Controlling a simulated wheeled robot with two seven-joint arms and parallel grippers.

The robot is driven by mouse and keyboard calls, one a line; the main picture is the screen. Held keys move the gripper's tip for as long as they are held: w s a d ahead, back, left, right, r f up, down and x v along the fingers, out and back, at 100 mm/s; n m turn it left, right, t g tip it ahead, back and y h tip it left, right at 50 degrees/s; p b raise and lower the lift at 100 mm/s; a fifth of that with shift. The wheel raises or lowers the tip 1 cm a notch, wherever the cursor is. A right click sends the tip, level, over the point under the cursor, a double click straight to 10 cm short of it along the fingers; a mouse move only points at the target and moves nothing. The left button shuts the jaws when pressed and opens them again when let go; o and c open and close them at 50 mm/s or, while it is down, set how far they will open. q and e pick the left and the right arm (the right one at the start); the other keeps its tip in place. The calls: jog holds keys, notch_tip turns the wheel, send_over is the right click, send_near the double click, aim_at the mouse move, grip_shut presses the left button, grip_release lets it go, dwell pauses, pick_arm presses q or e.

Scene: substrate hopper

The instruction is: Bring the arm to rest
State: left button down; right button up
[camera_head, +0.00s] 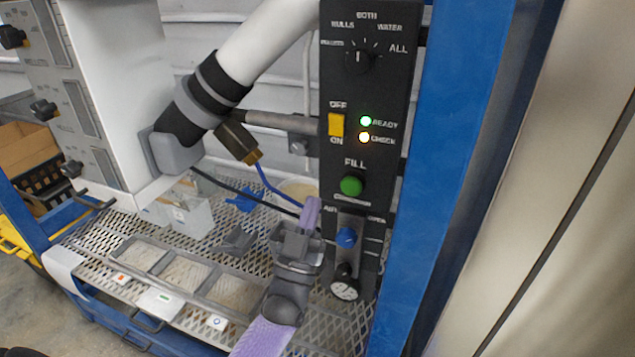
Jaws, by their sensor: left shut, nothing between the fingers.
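My left gripper (311,208) comes up from the bottom of the head view on a purple and grey arm. Its purple fingers are shut and empty. They point up, in front of the lower left edge of the black control panel (376,92). The fingertips lie left of the blue valve knob (346,238) in the picture; I cannot tell whether they touch anything. The green FILL button (351,186) is above and to the right of the fingers. The yellow OFF/ON switch (336,124) is higher up. My right gripper is not in view.
A mesh deck (120,236) holds a tray frame (190,274).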

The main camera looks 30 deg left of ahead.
pick_arm(q)
jog(key=shift+s+d+f, duration=0.1)
jog(key=shift+s+f, duration=0.3)
jog(key=shift+f, duration=0.2)
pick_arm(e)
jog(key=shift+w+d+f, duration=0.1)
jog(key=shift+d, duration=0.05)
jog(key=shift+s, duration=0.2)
